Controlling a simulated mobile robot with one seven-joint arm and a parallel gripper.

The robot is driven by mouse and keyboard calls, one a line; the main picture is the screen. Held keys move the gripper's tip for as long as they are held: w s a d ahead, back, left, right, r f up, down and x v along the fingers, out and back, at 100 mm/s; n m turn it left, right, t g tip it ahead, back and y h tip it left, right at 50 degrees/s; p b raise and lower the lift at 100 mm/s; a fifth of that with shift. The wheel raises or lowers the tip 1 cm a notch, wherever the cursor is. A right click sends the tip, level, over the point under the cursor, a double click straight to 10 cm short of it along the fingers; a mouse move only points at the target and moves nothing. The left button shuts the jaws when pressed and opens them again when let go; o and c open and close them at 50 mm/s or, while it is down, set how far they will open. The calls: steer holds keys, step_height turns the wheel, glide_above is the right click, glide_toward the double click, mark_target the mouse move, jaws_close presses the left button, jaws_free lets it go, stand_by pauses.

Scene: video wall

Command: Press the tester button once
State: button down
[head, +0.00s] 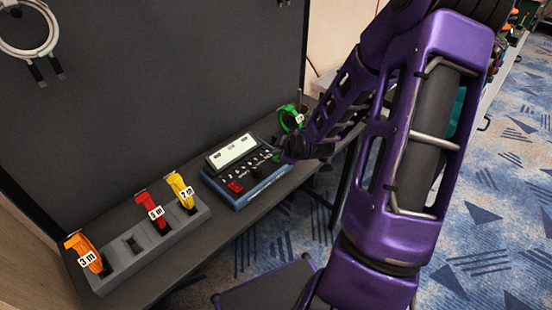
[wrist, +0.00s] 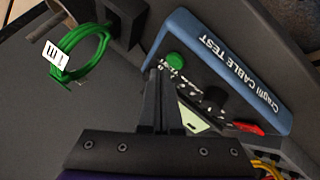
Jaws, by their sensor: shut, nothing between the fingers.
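The cable tester (head: 245,195) is a blue box with a dark sloped face and a pale screen, on the dark shelf. In the wrist view its blue edge (wrist: 215,60) reads "CABLE TEST". A round green button (wrist: 175,60) sits on its face near one end, labelled "TEST". A red part (wrist: 246,127) is at the other end. My gripper (wrist: 158,72) is shut and empty, its fingertips close to the green button in the wrist view; I cannot tell if they touch. In the head view my gripper (head: 288,150) is over the tester's right end.
A green cable coil tagged 1 m (head: 290,118) hangs just behind my gripper. A grey rack (head: 122,262) at left holds orange, red and yellow cables, with one empty slot. A dark panel (head: 150,90) rises behind the shelf (head: 185,268).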

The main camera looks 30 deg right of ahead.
mark_target(279, 162)
steer(key=shift+f+b, duration=0.3)
steer(key=shift+f, duration=0.1)
steer(key=shift+f+b, duration=0.4)
stand_by(0.4)
steer(key=shift+r, duration=0.1)
steer(key=shift+r+p, duration=0.7)
steer(key=shift+r, duration=0.05)
steer(key=shift+r+p, duration=2.15)
steer(key=shift+r, duration=0.3)
steer(key=shift+w, duration=0.1)
